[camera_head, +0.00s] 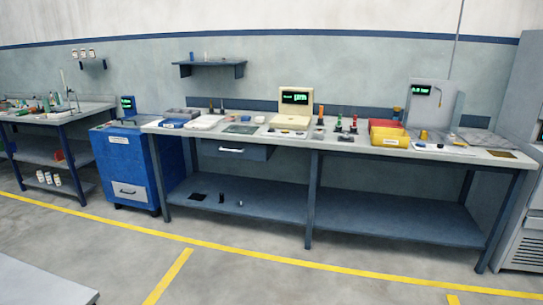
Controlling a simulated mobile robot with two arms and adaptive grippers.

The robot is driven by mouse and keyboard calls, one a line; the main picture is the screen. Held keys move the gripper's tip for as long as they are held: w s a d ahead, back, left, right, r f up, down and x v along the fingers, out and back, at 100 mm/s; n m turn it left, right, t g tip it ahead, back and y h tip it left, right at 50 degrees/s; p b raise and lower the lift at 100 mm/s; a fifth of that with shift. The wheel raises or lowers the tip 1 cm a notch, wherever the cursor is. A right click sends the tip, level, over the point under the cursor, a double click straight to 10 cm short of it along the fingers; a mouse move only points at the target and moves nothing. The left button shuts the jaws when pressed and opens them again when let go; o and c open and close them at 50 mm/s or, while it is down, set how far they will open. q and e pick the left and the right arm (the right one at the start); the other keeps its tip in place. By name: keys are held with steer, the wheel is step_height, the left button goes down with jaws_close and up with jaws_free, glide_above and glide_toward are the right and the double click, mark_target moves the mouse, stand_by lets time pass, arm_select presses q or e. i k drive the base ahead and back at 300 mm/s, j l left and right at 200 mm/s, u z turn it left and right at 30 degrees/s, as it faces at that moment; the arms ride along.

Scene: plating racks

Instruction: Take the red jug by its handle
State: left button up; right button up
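No red jug can be told with certainty from here. A small red object (58,155) sits on the middle shelf of the left bench (35,150). It is too small to tell its shape or a handle. Neither of my grippers is in view.
A long bench (240,208) with a lower shelf stands against the wall. It bears a cream display unit (296,105) and red (384,126) and yellow (388,138) bins. A blue cabinet (125,165) stands left of it.

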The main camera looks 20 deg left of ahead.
mark_target(59, 155)
steer(key=i+u, duration=0.2)
steer(key=i, duration=0.45)
steer(key=i+l+u, duration=0.2)
steer(key=i, duration=0.4)
steer(key=i+l+u, duration=0.15)
steer(key=i, duration=0.5)
steer(key=i+j+u, duration=0.25)
steer(key=u, duration=0.15)
steer(key=i+j+u, duration=0.15)
steer(key=i+u, duration=0.55)
steer(key=u, duration=0.15)
steer(key=i+u, duration=0.45)
steer(key=i+l+u, duration=0.2)
steer(key=u, duration=0.2)
steer(key=i+j, duration=0.15)
steer(key=i, duration=0.8)
steer(key=i+j+u, duration=0.1)
steer(key=i, duration=0.85)
steer(key=i+z, duration=0.2)
steer(key=i, duration=0.4)
steer(key=i+z, duration=0.25)
steer(key=i, duration=0.3)
steer(key=i+j+z, duration=0.2)
steer(key=i, duration=0.4)
steer(key=i+z, duration=0.1)
steer(key=z, duration=0.4)
steer(key=j, duration=0.1)
